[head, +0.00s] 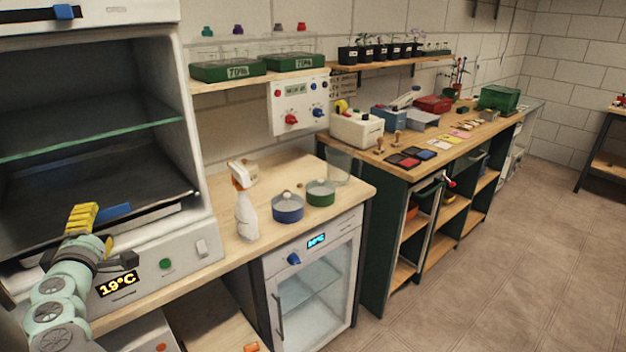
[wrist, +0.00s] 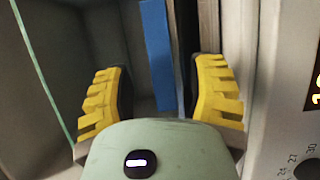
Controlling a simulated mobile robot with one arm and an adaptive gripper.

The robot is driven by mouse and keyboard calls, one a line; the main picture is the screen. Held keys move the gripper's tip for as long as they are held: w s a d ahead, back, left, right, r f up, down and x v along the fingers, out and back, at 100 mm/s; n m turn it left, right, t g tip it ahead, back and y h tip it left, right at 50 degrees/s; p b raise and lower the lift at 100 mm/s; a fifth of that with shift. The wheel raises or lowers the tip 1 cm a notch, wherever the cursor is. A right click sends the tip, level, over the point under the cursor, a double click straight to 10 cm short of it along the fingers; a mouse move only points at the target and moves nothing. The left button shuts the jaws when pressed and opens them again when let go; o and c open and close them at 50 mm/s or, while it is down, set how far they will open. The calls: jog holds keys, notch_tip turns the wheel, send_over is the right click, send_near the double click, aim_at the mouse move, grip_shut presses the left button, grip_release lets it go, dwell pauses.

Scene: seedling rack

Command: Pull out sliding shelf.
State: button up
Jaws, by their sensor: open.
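The chamber at the left in the head view has a dark lower shelf (head: 162,207) low in its opening. A blue strip (head: 115,212) sits at the shelf's front edge. My gripper (head: 100,230) is at the front of the opening, close to the strip. In the wrist view my gripper (wrist: 162,85) is open, with its yellow fingers apart. Nothing is visibly gripped. I cannot tell whether the strip lies between the fingertips or beyond them. The pale wrist housing hides the lower middle of that view.
A glass shelf (head: 90,137) spans the chamber above. The chamber's front panel (head: 180,252) carries a temperature display and buttons below the opening. A spray bottle (head: 244,205) and two round pots stand on the wooden counter (head: 222,198). Open floor lies at the right.

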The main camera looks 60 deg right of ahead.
aim_at(100, 217)
jog(key=shift+x, duration=1.9)
grip_shut()
